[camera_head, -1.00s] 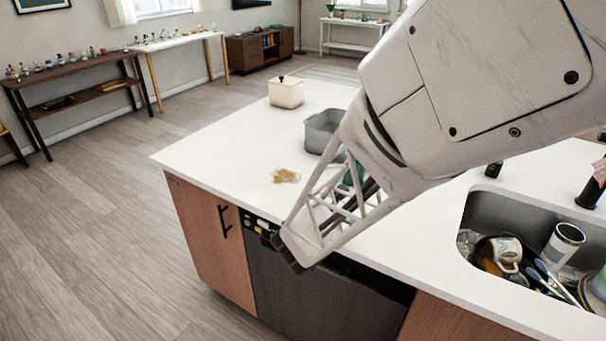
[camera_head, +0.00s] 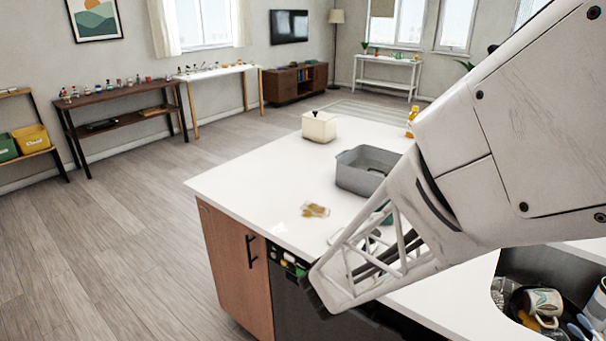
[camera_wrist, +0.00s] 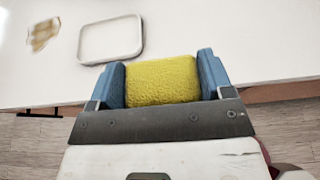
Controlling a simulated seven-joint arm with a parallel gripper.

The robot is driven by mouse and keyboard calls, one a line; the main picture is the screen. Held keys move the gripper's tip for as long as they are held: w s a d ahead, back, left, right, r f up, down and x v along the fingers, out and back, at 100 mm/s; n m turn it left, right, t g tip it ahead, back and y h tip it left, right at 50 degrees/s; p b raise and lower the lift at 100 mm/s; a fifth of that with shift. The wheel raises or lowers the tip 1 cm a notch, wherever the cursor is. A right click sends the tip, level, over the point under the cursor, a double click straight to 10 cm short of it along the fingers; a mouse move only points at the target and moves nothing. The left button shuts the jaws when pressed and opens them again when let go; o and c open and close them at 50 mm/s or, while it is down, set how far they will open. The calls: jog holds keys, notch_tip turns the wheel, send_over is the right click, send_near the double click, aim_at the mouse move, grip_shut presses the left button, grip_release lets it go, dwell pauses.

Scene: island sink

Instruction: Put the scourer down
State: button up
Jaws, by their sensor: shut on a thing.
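The scourer (camera_wrist: 162,82) is a yellow, rough-textured block in the wrist view. My gripper (camera_wrist: 160,66) is shut on it, with one blue finger at each side. In the head view my gripper points down and left by the counter's front edge; the scourer is hidden there by the gripper frame. The wrist view shows the white counter (camera_wrist: 230,35) beyond the scourer and the floor nearer. A shallow white tray (camera_wrist: 110,39) lies on the counter just beyond the left finger.
A brown-yellow patch (camera_head: 315,210) lies on the counter left of the tray. A grey basin (camera_head: 362,180) and a cream lidded box (camera_head: 319,127) stand farther back. The sink (camera_head: 545,265) at right holds a mug and other dishes. Bare counter lies around the patch.

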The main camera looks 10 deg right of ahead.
jog(key=w+a+r+n+t+y, duration=0.1)
jog(key=w+r+n+y, duration=0.2)
jog(key=w, duration=0.9)
jog(key=w+a+r+n+t+y, duration=0.1)
jog(key=w+r+n+y, duration=0.1)
jog(key=w, duration=1)
jog(key=w+a+r+n+t+y, duration=0.1)
jog(key=w+r+n+t+y, duration=0.1)
jog(key=w, duration=1)
jog(key=shift+a+r+n+y, duration=0.35)
jog(key=shift+r+n+y, duration=0.6)
jog(key=shift+y, duration=0.35)
jog(key=shift+f, duration=0.1)
